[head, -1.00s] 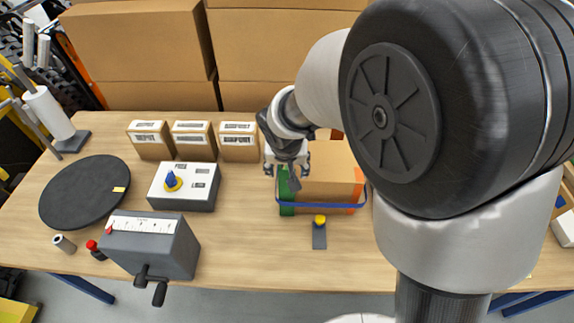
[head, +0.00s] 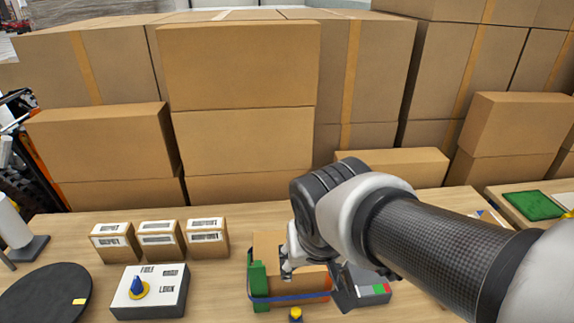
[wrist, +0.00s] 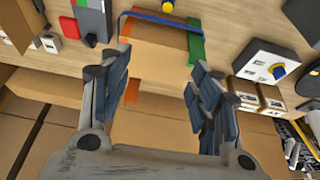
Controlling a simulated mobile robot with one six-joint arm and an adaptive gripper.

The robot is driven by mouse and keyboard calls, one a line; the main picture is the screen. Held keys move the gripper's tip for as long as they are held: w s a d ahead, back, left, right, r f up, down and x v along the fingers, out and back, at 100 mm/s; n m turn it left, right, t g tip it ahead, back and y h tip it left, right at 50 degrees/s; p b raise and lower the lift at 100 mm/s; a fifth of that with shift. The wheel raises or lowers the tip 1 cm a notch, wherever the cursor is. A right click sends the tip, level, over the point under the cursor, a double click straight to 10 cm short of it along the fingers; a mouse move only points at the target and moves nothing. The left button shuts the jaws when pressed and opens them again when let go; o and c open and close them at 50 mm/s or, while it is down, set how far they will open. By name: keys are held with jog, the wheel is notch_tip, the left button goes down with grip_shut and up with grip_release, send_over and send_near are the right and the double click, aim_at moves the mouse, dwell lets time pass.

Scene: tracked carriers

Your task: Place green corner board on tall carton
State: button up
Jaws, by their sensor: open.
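The green corner board (head: 258,283) stands upright at the left front edge of a brown carton (head: 270,240) on the bench. It shows on the right side of that carton in the wrist view (wrist: 196,42). A blue strap (head: 292,297) runs across the carton's front, which has orange at its other edge. My gripper (head: 287,264) is over the carton, to the right of the green board, partly hidden by my arm in the head view. In the wrist view my gripper (wrist: 157,75) has its fingers spread with nothing held. I cannot tell its height above the carton.
A dark box with red and green patches (head: 368,290) is right of the carton. A yellow-topped piece (head: 295,314) lies in front. Several small labelled cartons (head: 158,239), a knob box (head: 150,290) and a black disc (head: 45,294) are left. Large cartons (head: 240,140) are stacked behind.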

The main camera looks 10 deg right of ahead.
jog(key=s+d, duration=0.4)
jog(key=s, duration=0.8)
jog(key=shift+d+r, duration=0.25)
jog(key=shift+r, duration=0.05)
